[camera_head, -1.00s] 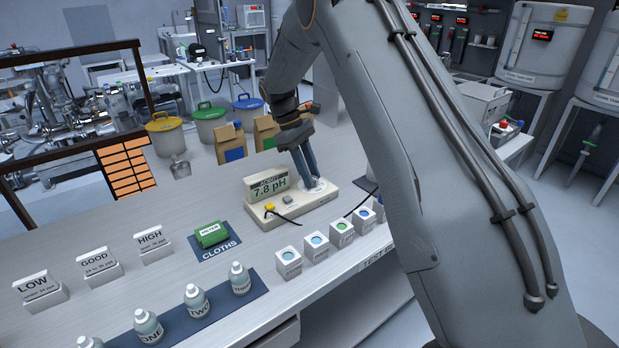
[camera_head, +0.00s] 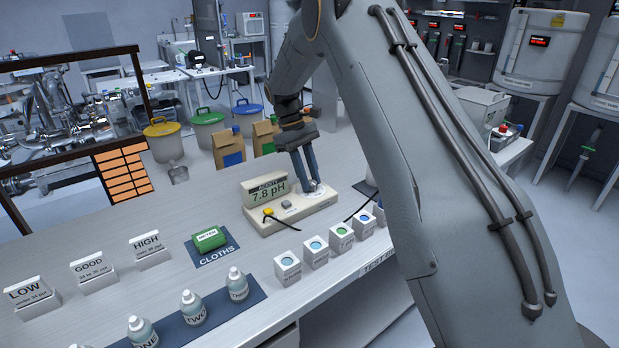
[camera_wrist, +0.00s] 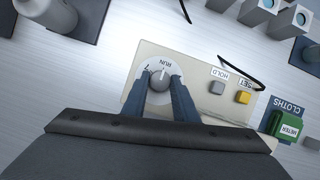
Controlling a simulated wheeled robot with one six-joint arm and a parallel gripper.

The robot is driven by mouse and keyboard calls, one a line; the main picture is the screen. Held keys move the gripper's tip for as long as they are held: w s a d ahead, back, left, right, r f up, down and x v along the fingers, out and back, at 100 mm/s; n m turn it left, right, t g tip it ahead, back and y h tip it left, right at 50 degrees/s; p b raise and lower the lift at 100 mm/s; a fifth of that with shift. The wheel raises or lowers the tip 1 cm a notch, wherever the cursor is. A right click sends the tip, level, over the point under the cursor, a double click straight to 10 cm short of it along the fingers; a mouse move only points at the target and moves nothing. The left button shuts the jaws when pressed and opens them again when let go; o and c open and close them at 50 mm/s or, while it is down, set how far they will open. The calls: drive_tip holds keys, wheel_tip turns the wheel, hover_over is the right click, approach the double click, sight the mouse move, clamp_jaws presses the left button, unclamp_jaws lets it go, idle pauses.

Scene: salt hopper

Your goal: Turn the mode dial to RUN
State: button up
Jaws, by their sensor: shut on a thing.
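The pH meter (camera_head: 290,214) is a cream box on the bench, its raised display (camera_head: 265,190) reading 7.8 pH. The grey mode dial (camera_wrist: 158,80) sits on a round white plate near one end of the meter. RUN is printed on the plate (camera_wrist: 168,65), beside the dial's far side in the wrist view; another mark to its left is too small to read surely. My gripper (camera_head: 310,187) points down at the dial. In the wrist view my gripper (camera_wrist: 160,90) has a finger on each side of the dial and is shut on it. The dial's exact pointing is hard to tell.
On the meter are a grey HOLD button (camera_wrist: 217,87) and a yellow button (camera_wrist: 243,97). A dark cable (camera_head: 284,222) lies in front. Small white cubes (camera_head: 315,252), a green METER cloth (camera_head: 209,238) and bottles (camera_head: 193,308) stand nearby. Paper bags (camera_head: 231,150) stand behind.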

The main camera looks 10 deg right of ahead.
drive_tip(key=o, duration=1.1)
drive_tip(key=shift+c, duration=0.2)
drive_tip(key=b+v, duration=0.2)
drive_tip(key=v, duration=0.6)
drive_tip(key=shift+b, duration=0.3)
